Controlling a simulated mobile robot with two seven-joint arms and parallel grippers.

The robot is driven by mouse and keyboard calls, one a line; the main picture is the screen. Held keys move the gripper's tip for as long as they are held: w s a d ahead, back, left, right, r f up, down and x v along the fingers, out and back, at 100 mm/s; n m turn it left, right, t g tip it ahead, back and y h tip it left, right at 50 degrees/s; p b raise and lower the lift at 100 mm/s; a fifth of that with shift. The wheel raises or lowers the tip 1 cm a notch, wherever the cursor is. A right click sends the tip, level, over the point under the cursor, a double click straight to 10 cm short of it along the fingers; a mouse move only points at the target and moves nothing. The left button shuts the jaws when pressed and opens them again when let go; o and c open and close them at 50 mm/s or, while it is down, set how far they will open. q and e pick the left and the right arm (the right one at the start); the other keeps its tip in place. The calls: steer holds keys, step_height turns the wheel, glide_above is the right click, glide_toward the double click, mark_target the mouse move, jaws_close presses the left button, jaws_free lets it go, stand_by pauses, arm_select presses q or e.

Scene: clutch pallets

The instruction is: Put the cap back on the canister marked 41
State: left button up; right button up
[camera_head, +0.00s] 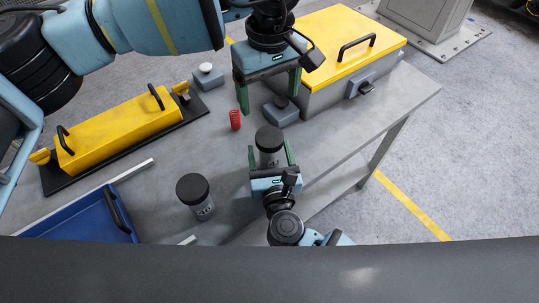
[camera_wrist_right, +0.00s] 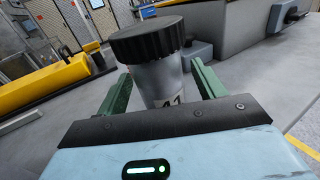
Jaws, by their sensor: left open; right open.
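The canister marked 41 (camera_wrist_right: 165,84) stands upright, a grey cylinder with a dark number on a pale label. It also shows in the head view (camera_head: 269,159). A black ribbed cap (camera_wrist_right: 147,40) sits on its top, also visible in the head view (camera_head: 269,139); whether it is fully seated I cannot tell. My right gripper (camera_head: 269,146) is open, with its green fingers on either side of the canister. Its fingers also show in the right wrist view (camera_wrist_right: 161,72). My left gripper (camera_head: 269,103) is open and empty, beyond and above the capped canister.
Another black-capped canister (camera_head: 203,208) stands to the left, its number unclear. A red coil (camera_head: 235,120) and a grey block with a dark knob (camera_head: 281,112) are beyond. A yellow-lidded box (camera_head: 335,50), a yellow handled block (camera_head: 115,132) and a blue tray (camera_head: 80,218) surround the area.

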mark_target(271, 160)
steer(key=shift+s, duration=0.1)
steer(key=s, duration=0.4)
steer(key=s+d+b, duration=0.1)
steer(key=s, duration=0.1)
steer(key=shift+s+f, duration=0.15)
steer(key=shift+s, duration=0.15)
arm_select(q)
steer(key=shift+f, duration=1.45)
arm_select(e)
steer(key=shift+s+d, duration=0.15)
steer(key=shift+s, duration=0.3)
